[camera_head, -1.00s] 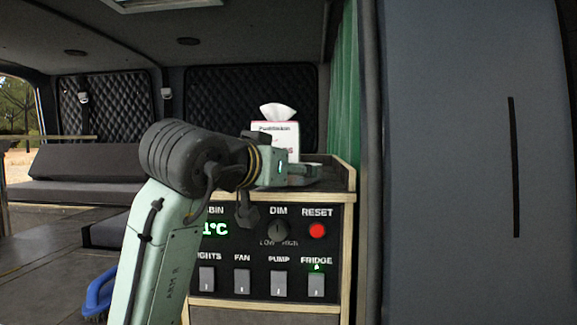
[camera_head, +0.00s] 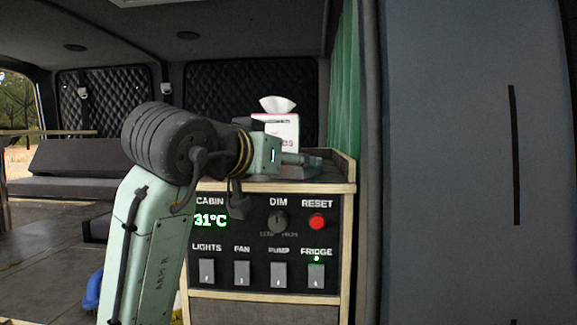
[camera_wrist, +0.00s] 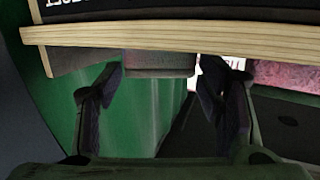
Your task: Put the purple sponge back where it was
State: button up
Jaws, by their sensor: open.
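My gripper (camera_wrist: 160,105) is open in the wrist view, its dark fingers spread with nothing clearly held. In the head view my gripper (camera_head: 303,159) is side-on, just above the counter top over the switch panel. Past the fingertips in the wrist view is a dull grey-mauve block (camera_wrist: 160,64) against the wooden edge. A bright pink, rough-textured thing (camera_wrist: 285,76) lies at the right, outside the fingers. I cannot tell for sure which of these is the purple sponge. No sponge shows clearly in the head view, where my arm hides part of the counter.
A white tissue box (camera_head: 283,128) stands on the counter behind my gripper. The counter's wooden lip (camera_head: 270,187) runs above the panel with switches, a dim knob (camera_head: 278,222) and a red reset button (camera_head: 317,221). A green curtain (camera_head: 345,90) hangs at the right.

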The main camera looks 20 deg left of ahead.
jog(key=s+a+r+b, duration=0.1)
jog(key=s+b, duration=0.2)
jog(key=s, duration=0.7)
jog(key=shift+r, duration=0.25)
